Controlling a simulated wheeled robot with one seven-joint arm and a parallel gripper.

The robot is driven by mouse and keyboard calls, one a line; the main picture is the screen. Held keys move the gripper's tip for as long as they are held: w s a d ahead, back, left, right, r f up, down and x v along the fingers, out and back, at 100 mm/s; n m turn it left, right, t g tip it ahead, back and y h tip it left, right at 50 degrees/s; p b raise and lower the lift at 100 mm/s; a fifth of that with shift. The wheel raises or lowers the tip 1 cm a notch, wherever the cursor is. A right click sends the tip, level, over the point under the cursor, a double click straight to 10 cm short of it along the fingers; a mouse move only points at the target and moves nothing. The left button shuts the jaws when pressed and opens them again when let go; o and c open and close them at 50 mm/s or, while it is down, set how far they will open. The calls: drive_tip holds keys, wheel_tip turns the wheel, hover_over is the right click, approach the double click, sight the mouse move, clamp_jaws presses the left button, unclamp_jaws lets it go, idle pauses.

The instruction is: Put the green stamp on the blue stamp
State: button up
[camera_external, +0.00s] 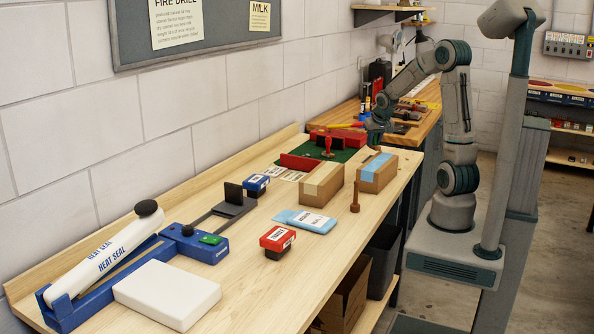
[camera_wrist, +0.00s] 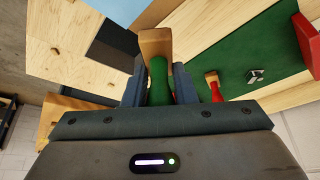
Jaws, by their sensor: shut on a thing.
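The green stamp (camera_wrist: 158,80) is between the fingers of my gripper (camera_wrist: 158,92) in the wrist view, with its green handle gripped and its wooden block pointing away from my palm. In the external view my gripper (camera_external: 374,136) is over the right end of the bench, beside the green mat (camera_external: 341,155); the green stamp cannot be made out there. I cannot pick out a blue stamp for certain. A blue labelled block (camera_external: 257,186) sits on the bench left of the mat. A red-handled stamp (camera_external: 328,146) stands on the mat and also shows in the wrist view (camera_wrist: 212,84).
Two cardboard boxes (camera_external: 323,185) (camera_external: 377,172) stand in front of the mat. A blue heat sealer (camera_external: 110,285) and white block (camera_external: 166,294) fill the left end.

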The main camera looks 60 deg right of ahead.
drive_tip(key=shift+s+d+r, duration=0.45)
drive_tip(key=shift+s, duration=0.15)
drive_tip(key=shift+s+d+r, duration=0.4)
drive_tip(key=shift+s, duration=0.15)
